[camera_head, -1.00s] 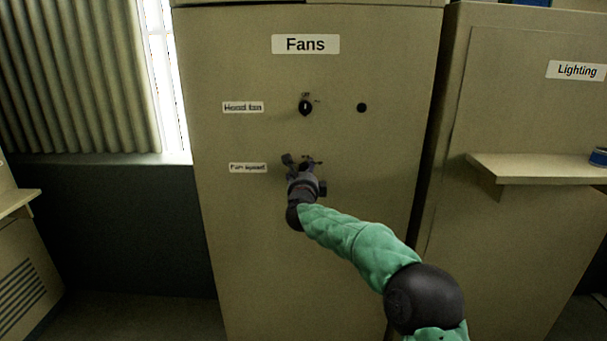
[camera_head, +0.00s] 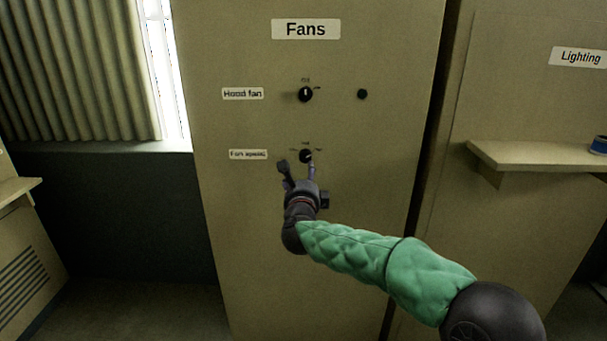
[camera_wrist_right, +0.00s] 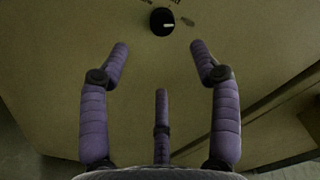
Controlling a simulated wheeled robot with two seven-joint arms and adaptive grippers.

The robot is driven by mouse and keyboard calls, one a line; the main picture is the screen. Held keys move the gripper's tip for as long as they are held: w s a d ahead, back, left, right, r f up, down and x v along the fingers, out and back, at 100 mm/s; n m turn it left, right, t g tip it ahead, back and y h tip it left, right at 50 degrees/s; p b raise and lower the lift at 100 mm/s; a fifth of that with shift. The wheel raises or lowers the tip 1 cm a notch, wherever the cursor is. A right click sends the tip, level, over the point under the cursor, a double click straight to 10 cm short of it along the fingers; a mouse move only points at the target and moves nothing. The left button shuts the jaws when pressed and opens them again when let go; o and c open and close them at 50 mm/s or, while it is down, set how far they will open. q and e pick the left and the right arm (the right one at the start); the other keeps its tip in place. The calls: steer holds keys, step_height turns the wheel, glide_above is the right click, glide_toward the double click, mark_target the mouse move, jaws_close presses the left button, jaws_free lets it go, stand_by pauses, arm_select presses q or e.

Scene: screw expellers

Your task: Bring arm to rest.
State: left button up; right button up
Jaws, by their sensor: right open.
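My right arm (camera_head: 370,258), in a green quilted sleeve, reaches in from the lower right in the head view. Its right gripper (camera_head: 297,168) is open and empty in front of the Fans cabinet (camera_head: 250,240), just below and left of the fan speed knob (camera_head: 306,156). In the right wrist view the fingers of the gripper (camera_wrist_right: 160,58) are spread, with nothing between them. The black knob (camera_wrist_right: 162,21) shows beyond the fingertips, apart from them. My left gripper is not in view.
Above is the hood fan knob (camera_head: 305,94), with a small black button (camera_head: 362,94) to its right. A shelf (camera_head: 540,155) juts from the Lighting cabinet at right, with a blue roll (camera_head: 599,145) on it. Another ledge (camera_head: 18,190) stands at far left.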

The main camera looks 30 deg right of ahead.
steer(key=shift+f, duration=0.1)
stand_by(0.5)
steer(key=w+a+f+n+g+y+p, duration=0.15)
steer(key=a+f+n, duration=0.25)
steer(key=f, duration=0.5)
steer(key=w+a+f+n+y+p, duration=0.1)
steer(key=a+f+n+y, duration=0.3)
steer(key=f, duration=0.5)
steer(key=s+a+f+n+g+y+p, duration=0.1)
steer(key=s+a+f+n, duration=0.15)
steer(key=f, duration=0.35)
steer(key=s+a+f+n+g+y, duration=0.1)
steer(key=s+a+f+n+g, duration=0.15)
steer(key=f, duration=0.35)
steer(key=s+a+f+n+g+y+p, duration=0.1)
steer(key=s+a+f+n, duration=0.2)
steer(key=f, duration=0.4)
steer(key=s+a+f+n+g+y+p, duration=0.1)
steer(key=s+a+f+n+g, duration=0.2)
steer(key=s, duration=0.6)
steer(key=s+a+f+n+g+y+p, duration=0.1)
steer(key=s+a+f+n, duration=0.4)
steer(key=s, duration=0.5)
steer(key=s+a+f+n+g+y+p, duration=0.1)
steer(key=s+a+f+n+g, duration=0.3)
steer(key=s+f, duration=0.4)
steer(key=shift+s+g+y, duration=0.5)
steer(key=shift+s+y, duration=0.25)
steer(key=shift+y, duration=0.1)
